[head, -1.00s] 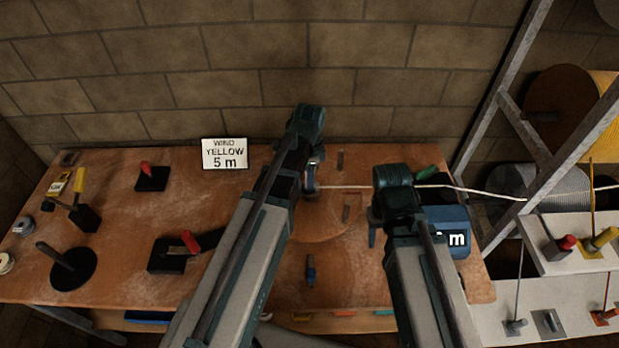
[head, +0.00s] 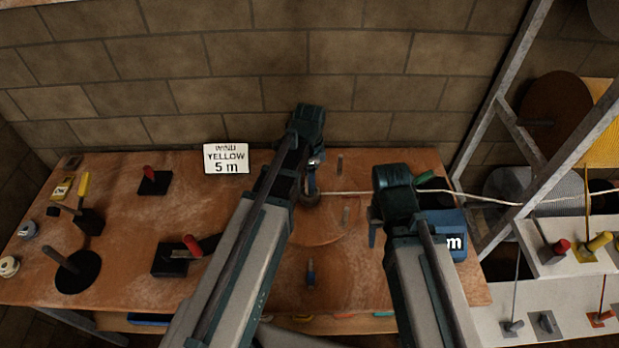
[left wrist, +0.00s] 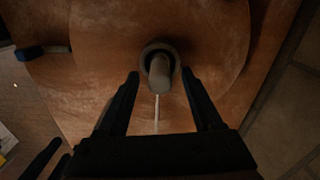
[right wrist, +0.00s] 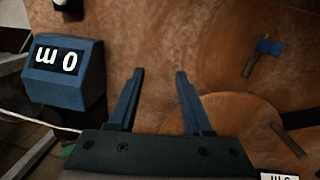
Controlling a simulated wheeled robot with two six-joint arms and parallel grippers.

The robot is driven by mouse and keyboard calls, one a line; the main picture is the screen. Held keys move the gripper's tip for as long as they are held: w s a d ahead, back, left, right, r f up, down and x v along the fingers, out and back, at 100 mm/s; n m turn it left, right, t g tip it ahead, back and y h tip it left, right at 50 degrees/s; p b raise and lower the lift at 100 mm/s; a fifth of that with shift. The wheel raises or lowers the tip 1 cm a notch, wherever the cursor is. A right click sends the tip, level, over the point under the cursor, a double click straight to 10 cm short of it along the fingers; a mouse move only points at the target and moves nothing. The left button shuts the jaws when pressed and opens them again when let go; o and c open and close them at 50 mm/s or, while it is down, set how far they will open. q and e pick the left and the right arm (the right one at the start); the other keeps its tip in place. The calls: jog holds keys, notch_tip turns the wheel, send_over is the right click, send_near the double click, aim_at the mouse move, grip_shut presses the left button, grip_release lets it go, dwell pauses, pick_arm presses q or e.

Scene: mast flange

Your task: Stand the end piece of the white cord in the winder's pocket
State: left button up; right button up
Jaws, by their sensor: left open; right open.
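The winder (head: 335,232) is a round wooden disc with pegs at the middle of the table. Its pocket (left wrist: 146,52) shows as a grey ring in the left wrist view. The grey end piece (left wrist: 161,72) stands inside that ring, roughly upright; how deep it sits I cannot tell. The white cord (left wrist: 156,112) runs from it toward the bottom of that view. In the head view the cord (head: 345,193) runs right, behind my right arm. My left gripper (left wrist: 160,78) is open, with a finger on each side of the end piece. My right gripper (right wrist: 160,74) is open and empty over the table.
A blue counter box (right wrist: 64,78) reading "0 m" stands beside my right gripper. A sign (head: 226,158) reads "WIND YELLOW 5 m". Red-handled tools (head: 193,246) and a black disc stand on the left table. Spools and a rack (head: 505,130) are at right.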

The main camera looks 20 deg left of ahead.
pick_arm(q)
notch_tip(320, 180, up, 12)
jog(key=p, duration=1)
jog(key=shift+f+p, duration=0.2)
jog(key=shift+p, duration=0.1)
pick_arm(e)
notch_tip(320, 180, up, 12)
jog(key=shift+f, duration=0.25)
pick_arm(q)
jog(key=shift+f, duration=0.1)
pick_arm(e)
jog(key=shift+f, duration=0.1)
pick_arm(q)
jog(key=s+d+f+n+y+b, duration=0.1)
jog(key=s+d+f+n+b, duration=0.8)
jog(key=s, duration=0.5)
notch_tip(320, 180, down, 2)
jog(key=shift+s+d+b, duration=0.15)
jog(key=shift+d+b, duration=0.6)
jog(key=shift+b, duration=0.4)
pick_arm(e)
notch_tip(320, 180, down, 11)
